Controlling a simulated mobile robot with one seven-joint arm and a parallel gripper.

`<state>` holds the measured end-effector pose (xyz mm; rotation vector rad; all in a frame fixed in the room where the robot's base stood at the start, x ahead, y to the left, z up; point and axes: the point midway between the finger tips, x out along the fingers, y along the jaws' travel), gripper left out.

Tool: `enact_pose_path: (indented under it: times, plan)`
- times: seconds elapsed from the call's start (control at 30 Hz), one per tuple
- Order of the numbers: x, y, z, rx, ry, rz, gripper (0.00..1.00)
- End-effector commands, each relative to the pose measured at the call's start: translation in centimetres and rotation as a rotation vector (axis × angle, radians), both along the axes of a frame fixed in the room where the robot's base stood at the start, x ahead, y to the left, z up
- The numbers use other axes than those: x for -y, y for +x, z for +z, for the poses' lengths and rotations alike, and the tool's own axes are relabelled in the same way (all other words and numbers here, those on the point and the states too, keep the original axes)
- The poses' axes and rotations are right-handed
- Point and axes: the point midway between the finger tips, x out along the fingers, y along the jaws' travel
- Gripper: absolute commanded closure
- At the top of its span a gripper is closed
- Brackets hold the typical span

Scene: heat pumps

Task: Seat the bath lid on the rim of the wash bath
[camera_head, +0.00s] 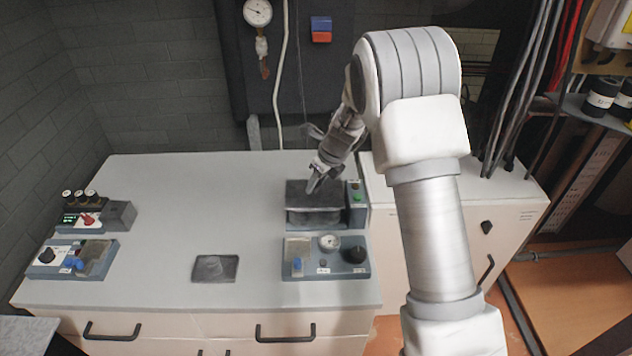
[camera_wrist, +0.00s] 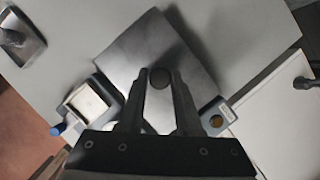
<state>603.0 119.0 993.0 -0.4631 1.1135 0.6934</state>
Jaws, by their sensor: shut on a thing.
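The bath lid (camera_head: 313,194) is a dark flat square plate with a round knob. It also shows in the wrist view (camera_wrist: 150,45), where it covers much of the picture. My gripper (camera_head: 312,187) is shut on the knob, which sits between the fingertips in the wrist view (camera_wrist: 160,80). The wash bath (camera_head: 314,218) is under the lid in the blue-grey unit, with its light front wall showing. The lid hides the bath's opening. I cannot tell whether the lid touches the rim all round or hovers just above it.
The unit's control panel (camera_head: 356,203) stands right of the bath. A gauge box (camera_head: 327,258) stands in front. A small dark tray (camera_head: 215,267) lies left of it on the bench (camera_head: 180,210). Other instrument boxes (camera_head: 72,258) stand at far left. The bench middle is clear.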

Motion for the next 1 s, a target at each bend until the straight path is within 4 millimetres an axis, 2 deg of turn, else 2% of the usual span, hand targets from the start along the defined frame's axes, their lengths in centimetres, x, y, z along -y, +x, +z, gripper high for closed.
enact_pose_path:
  times: [0.53,0.57,0.7,0.73,1.0]
  plan:
    - [0.0,0.01,-0.84,0.0,0.0,0.0,1.0]
    - [0.0,0.01,-0.78,0.001,0.001,0.0,0.61]
    - [0.0,0.01,-0.77,0.0,0.0,0.0,0.36]
    - [-0.01,0.01,-0.76,0.0,0.0,0.0,0.31]
    - [0.01,-0.03,-0.79,-0.001,-0.001,0.0,0.31]
